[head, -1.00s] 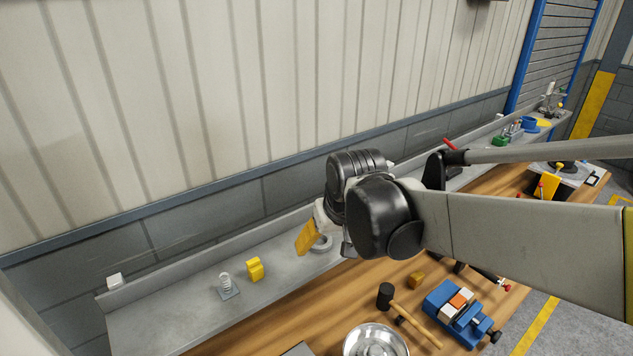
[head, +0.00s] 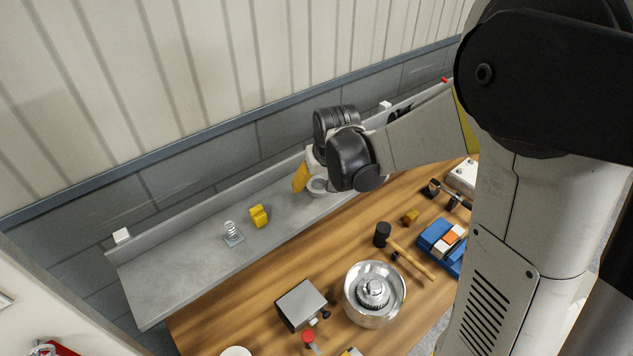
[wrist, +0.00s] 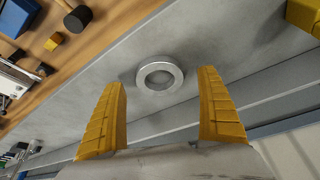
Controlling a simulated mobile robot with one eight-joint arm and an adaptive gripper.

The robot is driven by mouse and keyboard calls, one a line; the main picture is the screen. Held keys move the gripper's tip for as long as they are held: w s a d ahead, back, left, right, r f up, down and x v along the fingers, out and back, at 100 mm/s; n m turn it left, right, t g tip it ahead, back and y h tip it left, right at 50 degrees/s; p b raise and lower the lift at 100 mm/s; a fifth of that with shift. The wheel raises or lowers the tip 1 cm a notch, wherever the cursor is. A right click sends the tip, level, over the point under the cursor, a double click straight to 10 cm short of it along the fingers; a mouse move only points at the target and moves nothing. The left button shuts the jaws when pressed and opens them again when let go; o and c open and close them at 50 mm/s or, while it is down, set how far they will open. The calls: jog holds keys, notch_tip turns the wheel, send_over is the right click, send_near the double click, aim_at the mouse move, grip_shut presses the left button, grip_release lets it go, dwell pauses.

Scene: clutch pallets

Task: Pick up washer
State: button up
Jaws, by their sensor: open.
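The washer is a grey metal ring (wrist: 159,87) lying flat on the grey metal shelf in the wrist view. In the head view the washer (head: 317,187) shows on the shelf, partly hidden behind my gripper. My gripper (wrist: 162,110) has two yellow ridged fingers, spread wide with nothing between them. In the wrist view the washer appears just beyond the fingertips and between their lines, apart from both. In the head view one yellow finger of my gripper (head: 301,178) shows beside the washer.
On the shelf (head: 180,262), a yellow block (head: 259,216) and a spring on a plate (head: 232,234) stand left of the washer. The wooden bench holds a mallet (head: 383,235), a metal bowl (head: 349,300) and a blue vise (head: 434,237). A wall runs behind the shelf.

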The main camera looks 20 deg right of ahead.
jog(key=shift+w+f, duration=0.2)
jog(key=shift+f, duration=0.25)
jog(key=shift+s, duration=0.1)
jog(key=shift+c, duration=0.6)
jog(key=c, duration=1.4)
jog(key=shift+r, duration=0.15)
notch_tip(320, 180, up, 4)
jog(key=shift+r, duration=0.1)
jog(key=s+d+r, duration=0.1)
jog(key=d+r, duration=0.1)
jog(key=d, duration=0.1)
jog(key=s+d+r, duration=0.1)
jog(key=d+r, duration=0.1)
jog(key=d, duration=0.2)
jog(key=s+d+r, duration=0.2)
jog(key=d, duration=0.2)
jog(key=shift+r+p, duration=0.35)
